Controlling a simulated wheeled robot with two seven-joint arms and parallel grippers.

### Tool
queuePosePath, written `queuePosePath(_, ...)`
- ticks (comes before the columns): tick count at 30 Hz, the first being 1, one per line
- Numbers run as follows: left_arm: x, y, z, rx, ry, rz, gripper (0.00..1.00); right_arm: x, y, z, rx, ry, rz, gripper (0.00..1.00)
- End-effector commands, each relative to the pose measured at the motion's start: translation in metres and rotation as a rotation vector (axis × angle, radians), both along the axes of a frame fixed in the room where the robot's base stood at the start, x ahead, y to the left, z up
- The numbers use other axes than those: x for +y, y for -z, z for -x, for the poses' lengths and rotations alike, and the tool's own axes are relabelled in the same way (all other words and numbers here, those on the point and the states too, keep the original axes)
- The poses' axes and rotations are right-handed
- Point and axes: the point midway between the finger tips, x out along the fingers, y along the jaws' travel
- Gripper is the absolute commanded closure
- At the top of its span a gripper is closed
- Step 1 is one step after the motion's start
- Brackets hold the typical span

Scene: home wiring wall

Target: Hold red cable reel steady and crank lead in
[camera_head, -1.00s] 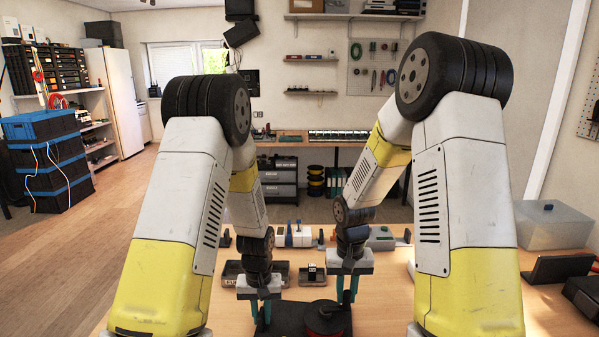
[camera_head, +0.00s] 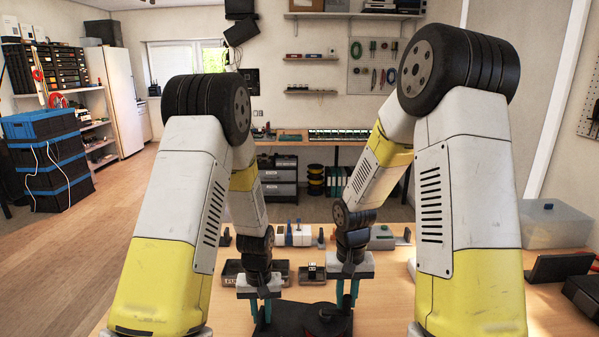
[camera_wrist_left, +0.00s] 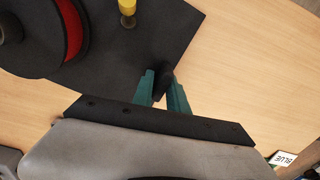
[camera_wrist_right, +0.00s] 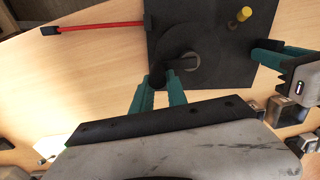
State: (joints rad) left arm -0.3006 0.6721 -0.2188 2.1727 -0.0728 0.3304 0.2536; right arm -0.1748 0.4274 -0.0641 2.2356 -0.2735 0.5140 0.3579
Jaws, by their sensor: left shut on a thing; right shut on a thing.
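The red cable reel (camera_wrist_left: 73,30) sits on a dark base plate (camera_wrist_left: 165,30); the left wrist view shows its red winding beside a dark flange. From above, the right wrist view shows its dark round top (camera_wrist_right: 188,62). My left gripper (camera_head: 262,314) is shut on a small black upright part (camera_wrist_left: 162,80) near the plate's edge. My right gripper (camera_head: 347,294) is shut on a black crank knob (camera_wrist_right: 157,80) at the reel's rim. The red lead (camera_wrist_right: 95,28) stretches away from the plate over the table and has a black end (camera_wrist_right: 49,30).
A yellow peg (camera_wrist_right: 243,14) stands on the plate near a corner. Behind the reel are a dark tray (camera_head: 232,272) and a small block holder (camera_head: 312,272). A clear bin (camera_head: 553,225) stands at the right. The table left of the plate is bare.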

Motion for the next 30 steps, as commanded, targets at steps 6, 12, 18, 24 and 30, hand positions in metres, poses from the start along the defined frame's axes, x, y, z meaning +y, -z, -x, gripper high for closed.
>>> queuePosePath(6,-0.002,0.0,-0.001,-0.002,0.0,0.002,1.0,0.008,0.0,0.012,-0.001,-0.003,-0.002,1.0)
queuePosePath(12,-0.002,0.0,-0.001,-0.002,0.0,0.002,1.0,0.008,0.0,0.012,-0.001,-0.002,-0.002,1.0)
queuePosePath(18,-0.001,0.0,-0.001,-0.002,-0.001,0.002,1.0,0.01,0.0,0.015,0.001,-0.003,-0.001,1.0)
queuePosePath(24,-0.001,0.0,-0.001,-0.002,-0.002,0.001,1.0,0.019,0.0,0.024,0.002,-0.003,0.0,1.0)
queuePosePath(30,0.0,0.0,-0.001,-0.002,-0.002,0.001,1.0,0.02,0.0,0.025,0.002,-0.001,0.0,1.0)
